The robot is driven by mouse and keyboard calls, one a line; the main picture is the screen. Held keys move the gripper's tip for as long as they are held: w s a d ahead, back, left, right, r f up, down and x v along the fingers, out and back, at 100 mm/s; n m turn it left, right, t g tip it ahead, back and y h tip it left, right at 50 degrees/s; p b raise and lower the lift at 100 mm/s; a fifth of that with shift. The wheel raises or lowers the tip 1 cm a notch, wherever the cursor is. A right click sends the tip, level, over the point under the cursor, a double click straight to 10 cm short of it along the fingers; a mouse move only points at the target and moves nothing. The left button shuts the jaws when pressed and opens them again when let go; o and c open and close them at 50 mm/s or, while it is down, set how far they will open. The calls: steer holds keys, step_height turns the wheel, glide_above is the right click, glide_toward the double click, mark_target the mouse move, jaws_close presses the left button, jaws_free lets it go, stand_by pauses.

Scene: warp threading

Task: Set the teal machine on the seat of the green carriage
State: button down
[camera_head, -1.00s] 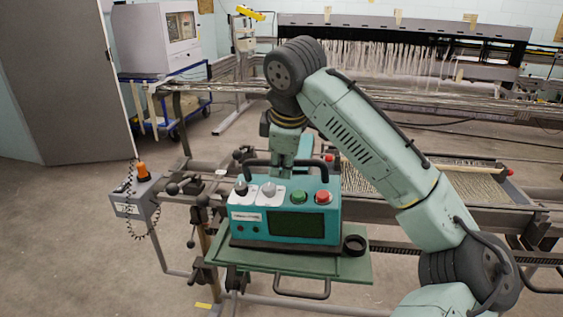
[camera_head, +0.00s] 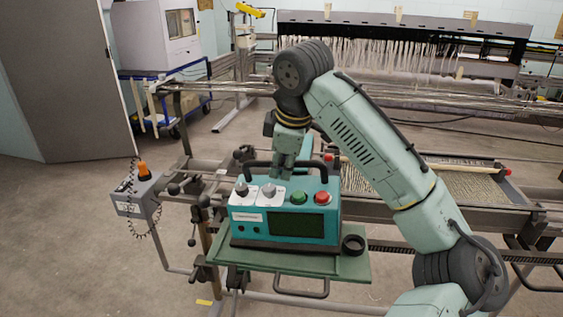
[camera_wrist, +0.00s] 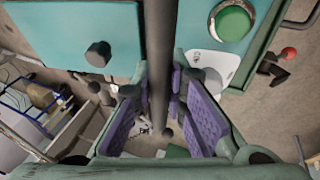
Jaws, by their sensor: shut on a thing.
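The teal machine (camera_head: 284,216) has knobs, a green and a red button, a dark screen and a black top handle (camera_head: 318,166). It appears upright over the flat green seat of the carriage (camera_head: 352,266), near its back and left parts. I cannot tell whether its dark base fully rests on the seat. My gripper (camera_head: 283,170) is above the machine, shut on its handle. In the wrist view, the black handle bar (camera_wrist: 160,50) runs between the purple pads of my gripper (camera_wrist: 160,98). Part of the handle is hidden behind my fingers.
A black ring (camera_head: 354,244) is at the seat's right end. A grey control box (camera_head: 137,197) with an orange knob stands left. Frame rails and clamps crowd the left side, with a reed-like tray (camera_head: 475,186) to the right. The loom (camera_head: 400,45) is behind.

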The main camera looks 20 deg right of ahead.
steer(key=shift+d+f+g+y+p, duration=0.2)
steer(key=shift+f+g+y+p, duration=0.4)
steer(key=shift+p, duration=0.5)
stand_by(0.5)
steer(key=shift+s+a+r, duration=0.15)
steer(key=shift+s+a, duration=0.05)
steer(key=shift+a, duration=0.1)
steer(key=shift+a, duration=0.55)
steer(key=shift+a+r, duration=0.1)
steer(key=shift+s+a+r, duration=0.15)
steer(key=shift+a+r, duration=0.05)
steer(key=shift+a+r+y, duration=0.1)
steer(key=shift+a+y, duration=0.1)
steer(key=shift+y, duration=0.1)
steer(key=shift+p, duration=0.4)
stand_by(0.5)
steer(key=shift+f, duration=0.9)
stand_by(1.3)
